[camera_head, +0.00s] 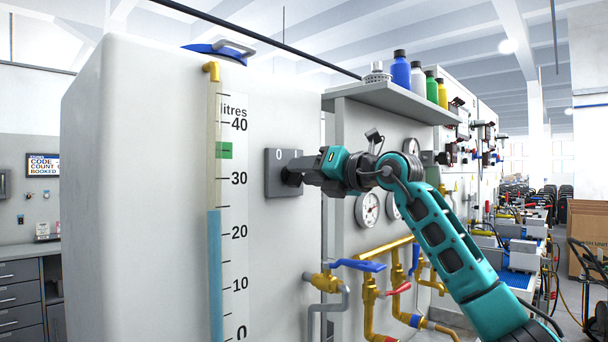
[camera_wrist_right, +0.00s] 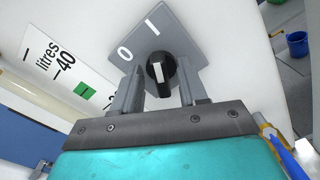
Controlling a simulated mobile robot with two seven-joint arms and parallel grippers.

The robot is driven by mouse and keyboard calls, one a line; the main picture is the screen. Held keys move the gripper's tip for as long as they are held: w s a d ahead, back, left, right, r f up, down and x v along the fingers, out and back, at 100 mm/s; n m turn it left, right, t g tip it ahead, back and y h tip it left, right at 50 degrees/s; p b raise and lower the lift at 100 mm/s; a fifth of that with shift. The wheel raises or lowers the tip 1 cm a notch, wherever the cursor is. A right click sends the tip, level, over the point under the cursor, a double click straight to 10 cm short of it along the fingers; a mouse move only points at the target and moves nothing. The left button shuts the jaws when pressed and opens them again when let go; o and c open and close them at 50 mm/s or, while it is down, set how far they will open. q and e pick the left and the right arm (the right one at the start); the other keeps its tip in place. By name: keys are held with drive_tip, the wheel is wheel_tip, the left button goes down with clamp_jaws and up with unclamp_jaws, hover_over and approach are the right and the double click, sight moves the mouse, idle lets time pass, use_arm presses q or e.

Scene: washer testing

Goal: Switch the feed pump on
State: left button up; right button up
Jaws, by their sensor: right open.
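The feed pump switch is a grey plate (camera_head: 273,184) on the white tank's side, with a "0" visible in the head view. In the right wrist view the plate (camera_wrist_right: 182,36) shows "0" and "I" marks and a black rotary knob (camera_wrist_right: 160,72) with a white pointer line. I cannot tell for certain which mark the pointer is on. My right gripper (camera_head: 291,175) is at the plate and hides the knob in the head view. In the wrist view its open fingers (camera_wrist_right: 161,92) stand on either side of the knob, with gaps visible. My left gripper is out of view.
The tank (camera_head: 140,180) carries a litre scale (camera_head: 234,200) with a blue column up to about 24 and a green mark near 35. Blue-handled (camera_head: 358,265) and red-handled (camera_head: 396,289) valves sit below my right arm. Bottles stand on a shelf (camera_head: 395,102) above it.

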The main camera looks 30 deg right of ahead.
drive_tip(key=b+v, duration=0.3)
drive_tip(key=v, duration=0.9)
drive_tip(key=shift+w, duration=0.1)
